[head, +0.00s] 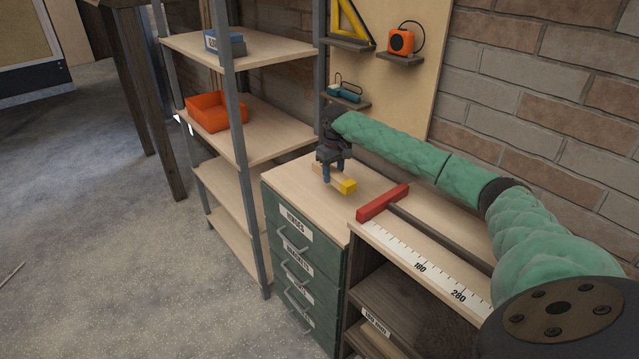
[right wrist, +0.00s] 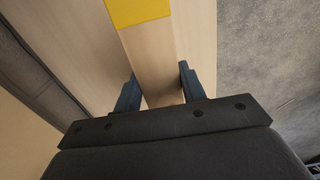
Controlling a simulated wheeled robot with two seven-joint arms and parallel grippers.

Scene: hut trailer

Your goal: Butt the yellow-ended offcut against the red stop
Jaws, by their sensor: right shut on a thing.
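The yellow-ended offcut (head: 346,184) is a short pale wood piece over the top of the green drawer cabinet, its yellow end toward the red stop. My right gripper (head: 334,176) is shut on it from above, behind the yellow end. In the right wrist view the offcut (right wrist: 152,55) runs between the two blue fingers (right wrist: 158,92). The red stop (head: 383,203) is a bar across the bench to the right. A clear gap shows between the yellow end and the stop. I cannot tell whether the offcut touches the cabinet top. My left gripper is not in view.
A white scale (head: 420,266) and a dark rod run along the bench from the stop. Metal shelves (head: 278,50) with an orange bin (head: 216,111) stand left of the cabinet. A tool board with an orange tape measure (head: 401,40) is behind. The cabinet top (head: 294,177) is otherwise clear.

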